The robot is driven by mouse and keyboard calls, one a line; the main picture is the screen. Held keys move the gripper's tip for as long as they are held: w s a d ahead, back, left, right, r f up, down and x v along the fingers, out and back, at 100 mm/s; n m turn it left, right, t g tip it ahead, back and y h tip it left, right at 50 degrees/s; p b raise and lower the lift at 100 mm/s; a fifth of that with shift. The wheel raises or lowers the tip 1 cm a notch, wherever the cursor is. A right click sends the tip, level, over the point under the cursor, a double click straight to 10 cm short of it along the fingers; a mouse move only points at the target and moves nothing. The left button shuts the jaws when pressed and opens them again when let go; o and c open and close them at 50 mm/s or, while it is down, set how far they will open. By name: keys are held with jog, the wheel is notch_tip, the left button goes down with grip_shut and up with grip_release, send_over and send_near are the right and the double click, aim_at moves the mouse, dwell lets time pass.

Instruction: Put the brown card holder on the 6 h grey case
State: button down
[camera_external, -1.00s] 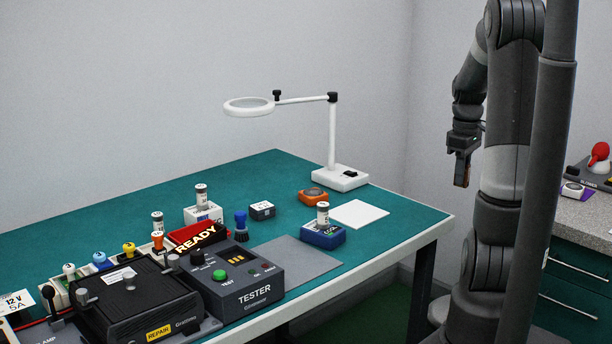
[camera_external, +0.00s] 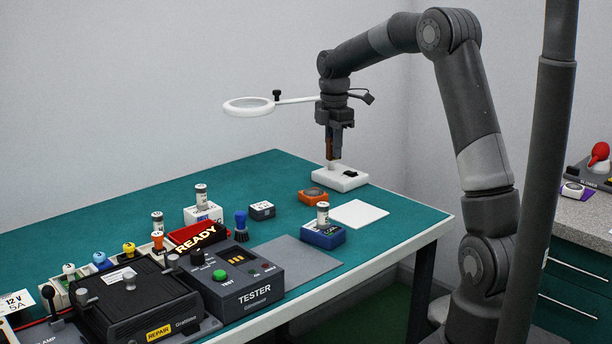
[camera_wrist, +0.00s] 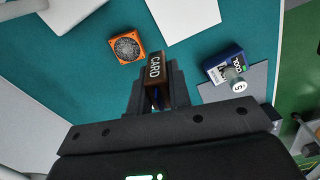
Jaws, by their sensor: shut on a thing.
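The brown card holder (camera_wrist: 155,68), marked CARD, is between the fingers of my gripper (camera_wrist: 158,92) in the wrist view. My gripper (camera_external: 333,155) is shut on it, in the air over the back right of the bench, by the lamp's base in the picture. The holder (camera_external: 331,144) shows as a small brown strip there. A small dark grey case (camera_external: 262,212) with a white marked top stands mid-bench, left of and below my gripper in the picture. Its marking is too small to read, so I cannot confirm 6 h.
A magnifier lamp's base (camera_external: 352,179) is at the back. An orange fan-like block (camera_external: 312,196), a blue case (camera_external: 323,238) with a vial, a white sheet (camera_external: 358,214) and a white case (camera_external: 194,216) stand around. A tester (camera_external: 239,288) and repair unit fill the front left.

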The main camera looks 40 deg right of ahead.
jog(key=w+a+n, duration=0.2)
jog(key=w+a, duration=0.2)
jog(key=a, duration=0.2)
send_over(262, 206)
jog(key=f, duration=0.6)
jog(key=shift+d+f, duration=0.2)
jog(key=shift+f, duration=0.1)
jog(key=shift+w+a+f, duration=0.1)
jog(key=shift+a+f, duration=0.05)
jog(key=shift+a, duration=0.05)
jog(key=shift+f, duration=1.95)
jog(key=shift+f, duration=0.1)
jog(key=c, duration=1.3)
grip_release()
jog(key=shift+c, duration=0.2)
